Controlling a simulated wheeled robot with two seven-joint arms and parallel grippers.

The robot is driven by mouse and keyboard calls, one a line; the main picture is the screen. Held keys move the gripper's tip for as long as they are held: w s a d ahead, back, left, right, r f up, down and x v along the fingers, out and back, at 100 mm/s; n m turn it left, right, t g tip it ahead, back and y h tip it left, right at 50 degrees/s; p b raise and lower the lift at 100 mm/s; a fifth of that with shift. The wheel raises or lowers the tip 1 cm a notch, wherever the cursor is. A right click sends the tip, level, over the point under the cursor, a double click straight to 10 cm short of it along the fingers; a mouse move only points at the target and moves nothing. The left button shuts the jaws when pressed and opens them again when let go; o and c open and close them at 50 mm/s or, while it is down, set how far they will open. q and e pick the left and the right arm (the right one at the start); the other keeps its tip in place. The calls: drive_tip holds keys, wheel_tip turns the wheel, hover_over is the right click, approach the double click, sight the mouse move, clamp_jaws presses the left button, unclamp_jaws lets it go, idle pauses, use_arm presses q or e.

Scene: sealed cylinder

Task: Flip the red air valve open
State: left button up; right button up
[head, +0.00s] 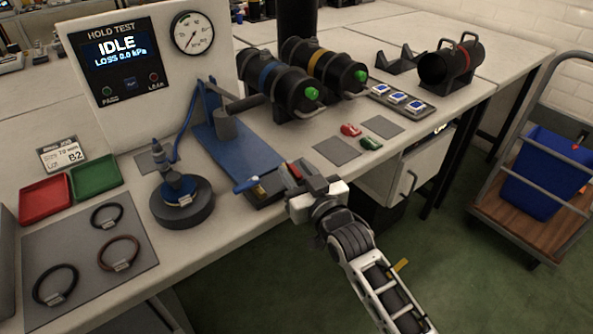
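My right arm comes in from the lower right, and its gripper (297,178) is at the front edge of the bench, over the right end of a low dark block. A small red part (294,171), which may be the red air valve, shows right at the fingers. The gripper hides much of it, so I cannot tell its position or whether the fingers touch it. I cannot tell how far the fingers are open. A blue-tipped handle (246,184) sticks out at the left of the block. My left gripper is not in view.
A blue press stand (232,144) is just behind the block. Two dark cylinders with green caps (312,93) lie behind it. The hold test panel (122,62) reads IDLE, LOSS 0.0 kPa. A round black fixture (182,205) stands left. Red and green clips (350,130) lie right.

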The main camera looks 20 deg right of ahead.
drive_tip(key=shift+w+a, duration=0.1)
drive_tip(key=shift+w, duration=0.2)
clamp_jaws()
